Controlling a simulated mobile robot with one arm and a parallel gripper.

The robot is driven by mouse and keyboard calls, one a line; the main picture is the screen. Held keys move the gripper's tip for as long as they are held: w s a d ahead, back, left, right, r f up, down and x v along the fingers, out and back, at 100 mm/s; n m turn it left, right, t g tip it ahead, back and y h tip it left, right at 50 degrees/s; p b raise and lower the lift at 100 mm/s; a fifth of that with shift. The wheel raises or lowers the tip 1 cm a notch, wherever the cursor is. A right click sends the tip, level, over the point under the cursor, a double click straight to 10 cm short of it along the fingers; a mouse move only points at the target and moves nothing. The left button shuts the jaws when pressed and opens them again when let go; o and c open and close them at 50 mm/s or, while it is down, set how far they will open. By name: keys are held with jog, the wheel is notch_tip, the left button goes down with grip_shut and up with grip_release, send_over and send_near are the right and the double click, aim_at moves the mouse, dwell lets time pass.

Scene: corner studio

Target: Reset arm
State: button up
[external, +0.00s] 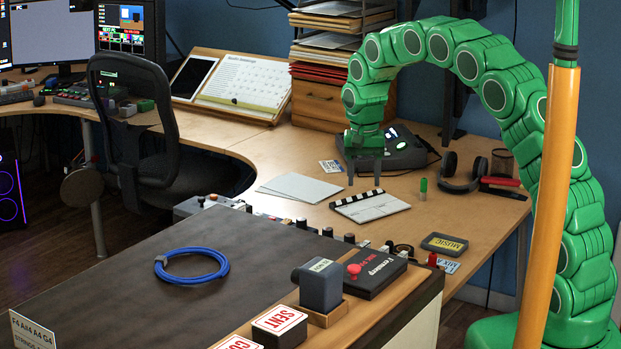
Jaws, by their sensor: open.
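My green segmented arm arches up from the lower right and curves down over the corner desk (290,160). My gripper (364,174) hangs at its end with the fingers pointing down, apart and empty. It is in front of a dark grey device (405,150) with lit spots, partly hiding it. I cannot tell whether the fingertips touch the desk. A clapperboard (370,207) lies nearer the camera, below the gripper in the picture. White sheets (300,188) lie to its left.
Headphones (462,174) and a green marker (423,189) lie right of the gripper. Stacked paper trays (335,45) stand behind. A dark-topped counter in front holds a blue cable coil (192,266), a grey block (320,286) and a black box (367,275). An orange pole (548,200) stands at right.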

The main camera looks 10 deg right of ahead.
jog(key=s+d+r, duration=0.7)
jog(key=s+d, duration=0.2)
jog(key=s+d+r, duration=0.6)
jog(key=s+d, duration=0.4)
jog(key=s+d+n+g, duration=0.1)
jog(key=s+d, duration=0.2)
jog(key=s, duration=1.1)
jog(key=s+d+n, duration=0.1)
jog(key=s+d, duration=0.3)
jog(key=s, duration=1)
jog(key=shift+d+r+n+g, duration=0.2)
jog(key=shift+n+g, duration=0.1)
jog(key=shift+g, duration=0.1)
jog(key=shift+c, duration=0.3)
